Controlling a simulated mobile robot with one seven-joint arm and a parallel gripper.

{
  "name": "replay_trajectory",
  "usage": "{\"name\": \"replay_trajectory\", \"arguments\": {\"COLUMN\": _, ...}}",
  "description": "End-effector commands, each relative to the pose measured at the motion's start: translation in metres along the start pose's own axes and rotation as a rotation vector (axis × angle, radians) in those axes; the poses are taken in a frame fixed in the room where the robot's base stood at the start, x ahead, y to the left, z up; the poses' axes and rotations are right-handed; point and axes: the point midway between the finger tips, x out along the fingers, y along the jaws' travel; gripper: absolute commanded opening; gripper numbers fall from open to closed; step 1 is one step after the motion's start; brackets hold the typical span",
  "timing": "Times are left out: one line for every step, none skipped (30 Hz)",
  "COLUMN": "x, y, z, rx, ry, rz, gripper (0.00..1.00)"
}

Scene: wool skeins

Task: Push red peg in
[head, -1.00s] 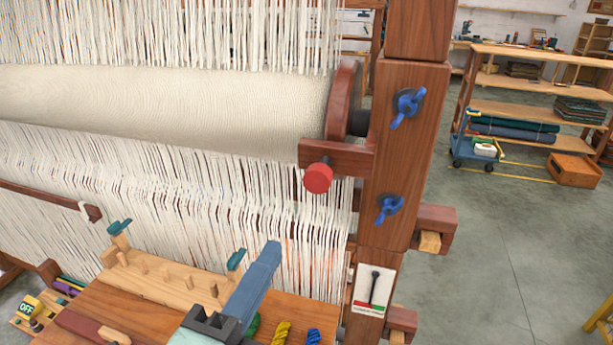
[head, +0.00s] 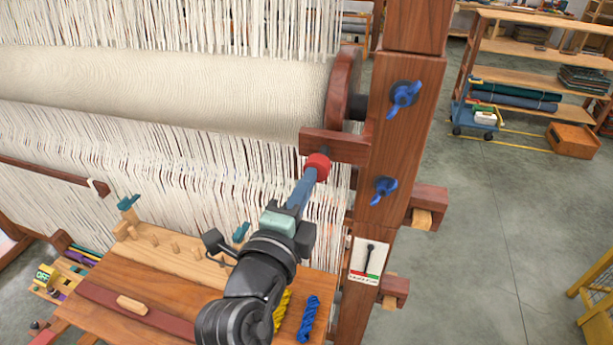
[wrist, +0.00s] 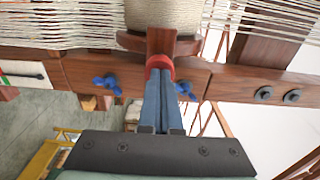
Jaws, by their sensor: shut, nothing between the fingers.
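The red peg (head: 318,166) has a round red head and sticks out of a short wooden block (head: 335,147) on the loom's upright post (head: 405,130). A dark shaft shows between the head and the block. My gripper (head: 307,181) is shut and empty, its blue fingers pointing up at the peg. The fingertips meet the red head or are right in front of it; I cannot tell if they press on it. In the wrist view the red peg (wrist: 158,63) shows just beyond the fingertips (wrist: 162,78), which partly cover it.
Blue wing nuts (head: 404,96) stick out of the post. White warp threads (head: 150,150) hang left of the peg. Below, a wooden bench (head: 150,285) holds a peg rack and yellow and blue skeins (head: 308,318). Open floor (head: 490,230) lies to the right.

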Motion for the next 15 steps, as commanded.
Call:
{"name": "replay_trajectory", "arguments": {"x": 0.0, "y": 0.0, "z": 0.0, "rx": 0.0, "ry": 0.0, "rz": 0.0, "gripper": 0.0}}
{"name": "replay_trajectory", "arguments": {"x": 0.0, "y": 0.0, "z": 0.0, "rx": 0.0, "ry": 0.0, "rz": 0.0, "gripper": 0.0}}
{"name": "replay_trajectory", "arguments": {"x": 0.0, "y": 0.0, "z": 0.0, "rx": 0.0, "ry": 0.0, "rz": -0.001, "gripper": 0.0}}
{"name": "replay_trajectory", "arguments": {"x": 0.0, "y": 0.0, "z": 0.0, "rx": 0.0, "ry": 0.0, "rz": -0.001, "gripper": 0.0}}
{"name": "replay_trajectory", "arguments": {"x": 0.0, "y": 0.0, "z": 0.0, "rx": 0.0, "ry": 0.0, "rz": -0.001, "gripper": 0.0}}
{"name": "replay_trajectory", "arguments": {"x": 0.0, "y": 0.0, "z": 0.0, "rx": 0.0, "ry": 0.0, "rz": -0.001, "gripper": 0.0}}
{"name": "replay_trajectory", "arguments": {"x": 0.0, "y": 0.0, "z": 0.0, "rx": 0.0, "ry": 0.0, "rz": -0.001, "gripper": 0.0}}
{"name": "replay_trajectory", "arguments": {"x": 0.001, "y": 0.0, "z": 0.0, "rx": 0.0, "ry": 0.0, "rz": -0.001, "gripper": 0.0}}
{"name": "replay_trajectory", "arguments": {"x": 0.003, "y": 0.001, "z": 0.0, "rx": 0.001, "ry": 0.001, "rz": -0.001, "gripper": 0.0}}
{"name": "replay_trajectory", "arguments": {"x": 0.005, "y": 0.001, "z": 0.0, "rx": 0.002, "ry": 0.001, "rz": -0.002, "gripper": 0.0}}
{"name": "replay_trajectory", "arguments": {"x": 0.008, "y": 0.002, "z": 0.0, "rx": 0.002, "ry": 0.001, "rz": -0.002, "gripper": 0.0}}
{"name": "replay_trajectory", "arguments": {"x": 0.014, "y": 0.003, "z": 0.0, "rx": 0.001, "ry": 0.002, "rz": -0.002, "gripper": 0.0}}
{"name": "replay_trajectory", "arguments": {"x": 0.018, "y": 0.004, "z": 0.001, "rx": 0.002, "ry": 0.003, "rz": -0.003, "gripper": 0.0}}
{"name": "replay_trajectory", "arguments": {"x": 0.023, "y": 0.004, "z": 0.001, "rx": 0.002, "ry": 0.002, "rz": -0.003, "gripper": 0.0}}
{"name": "replay_trajectory", "arguments": {"x": 0.028, "y": 0.004, "z": 0.001, "rx": 0.001, "ry": 0.002, "rz": -0.002, "gripper": 0.0}}
